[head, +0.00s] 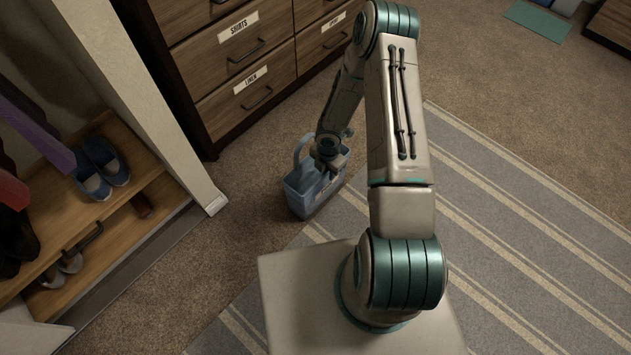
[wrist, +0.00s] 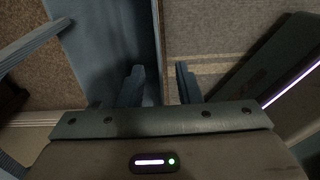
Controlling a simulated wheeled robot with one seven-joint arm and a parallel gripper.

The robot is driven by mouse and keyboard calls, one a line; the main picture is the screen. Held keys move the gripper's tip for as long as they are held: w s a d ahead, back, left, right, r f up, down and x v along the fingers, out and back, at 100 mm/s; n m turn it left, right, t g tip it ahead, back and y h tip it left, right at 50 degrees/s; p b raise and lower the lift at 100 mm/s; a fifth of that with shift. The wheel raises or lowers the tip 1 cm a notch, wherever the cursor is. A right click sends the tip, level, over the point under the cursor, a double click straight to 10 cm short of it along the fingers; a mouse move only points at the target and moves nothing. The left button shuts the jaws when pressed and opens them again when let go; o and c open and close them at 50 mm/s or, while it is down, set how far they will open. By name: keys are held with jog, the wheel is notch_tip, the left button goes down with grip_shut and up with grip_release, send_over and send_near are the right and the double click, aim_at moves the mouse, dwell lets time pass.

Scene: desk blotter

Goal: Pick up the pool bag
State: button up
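The pool bag (head: 298,199) is a blue-grey open tote with a raised strap, standing upright on the floor in the head view. In the wrist view, the bag (wrist: 105,45) fills the upper middle, with its strap at the left. My gripper (head: 332,172) points down at the bag's right side. In the wrist view, my gripper (wrist: 160,84) is open, with one finger on the bag's inner side and the other beyond its right wall. The wall's edge runs between the fingers, and gaps still show. The fingertips are partly hidden in the head view.
A wooden dresser (head: 225,60) with labelled drawers stands behind the bag. An open shoe cubby (head: 110,215) with a pale post (head: 190,165) is on the left. A striped rug (head: 500,220) lies to the right; carpet around the bag is clear.

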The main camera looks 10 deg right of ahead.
aim_at(327, 183)
jog(key=f+b, duration=0.1)
jog(key=f, duration=0.2)
jog(key=f+b, duration=0.2)
jog(key=f, duration=0.1)
jog(key=shift+w+d+f, duration=0.2)
jog(key=shift+f, duration=0.2)
jog(key=shift+r, duration=0.1)
grip_shut()
